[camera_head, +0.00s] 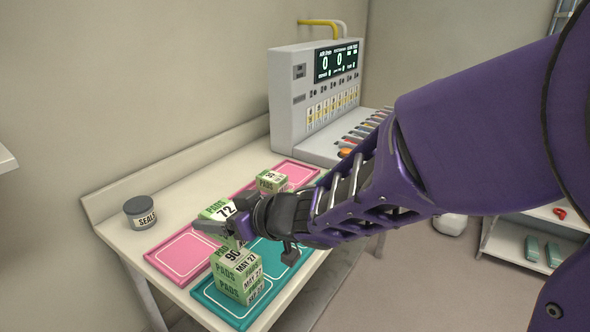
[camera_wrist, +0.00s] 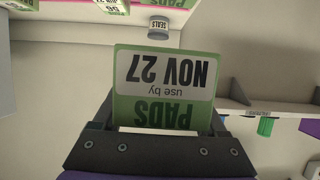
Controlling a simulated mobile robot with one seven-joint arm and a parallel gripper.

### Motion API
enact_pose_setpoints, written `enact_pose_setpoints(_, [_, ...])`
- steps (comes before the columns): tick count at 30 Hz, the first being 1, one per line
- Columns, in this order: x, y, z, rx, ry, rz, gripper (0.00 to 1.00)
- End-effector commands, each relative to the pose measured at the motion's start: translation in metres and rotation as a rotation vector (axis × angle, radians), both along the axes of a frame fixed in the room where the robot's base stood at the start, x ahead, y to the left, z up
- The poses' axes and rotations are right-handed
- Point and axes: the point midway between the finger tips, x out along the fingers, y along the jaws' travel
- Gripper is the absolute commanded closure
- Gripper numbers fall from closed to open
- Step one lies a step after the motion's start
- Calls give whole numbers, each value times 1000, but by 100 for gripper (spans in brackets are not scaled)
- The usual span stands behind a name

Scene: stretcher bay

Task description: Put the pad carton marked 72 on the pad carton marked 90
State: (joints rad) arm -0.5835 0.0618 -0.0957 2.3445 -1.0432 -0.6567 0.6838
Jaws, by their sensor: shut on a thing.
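The green and white pad carton marked 72 (camera_head: 226,211) is between the fingers of my gripper (camera_head: 222,229), which is shut on it. In the wrist view the held carton (camera_wrist: 165,85) shows "NOV 27" upside down between the fingers (camera_wrist: 163,122). The pad carton marked 90 (camera_head: 232,257) is stacked on another pads carton (camera_head: 240,287) on the teal mat (camera_head: 218,302). In the head view the held carton appears just above and behind the 90 carton. My gripper hides part of it, and I cannot tell whether the two touch.
Another pads carton (camera_head: 270,181) stands on the pink mat (camera_head: 303,173) farther back. A grey-lidded seals jar (camera_head: 140,212) stands at the table's left. A grey machine (camera_head: 315,95) stands at the back right. The pink mat's near left part is bare.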

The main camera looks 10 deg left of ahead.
Motion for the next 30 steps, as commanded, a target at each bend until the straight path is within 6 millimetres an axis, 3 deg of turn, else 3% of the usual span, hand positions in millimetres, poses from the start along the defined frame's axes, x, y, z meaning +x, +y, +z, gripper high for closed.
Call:
enact_pose_setpoints(1, [-1, 1, -10, 5, -7, 3, 94])
enact_pose_setpoints(9, [-1, 1, -22, 5, -7, 2, 94])
enact_pose_setpoints(18, [-1, 1, -53, 6, -9, 3, 94])
enact_pose_setpoints(30, [-1, 1, -55, 5, -7, 2, 94])
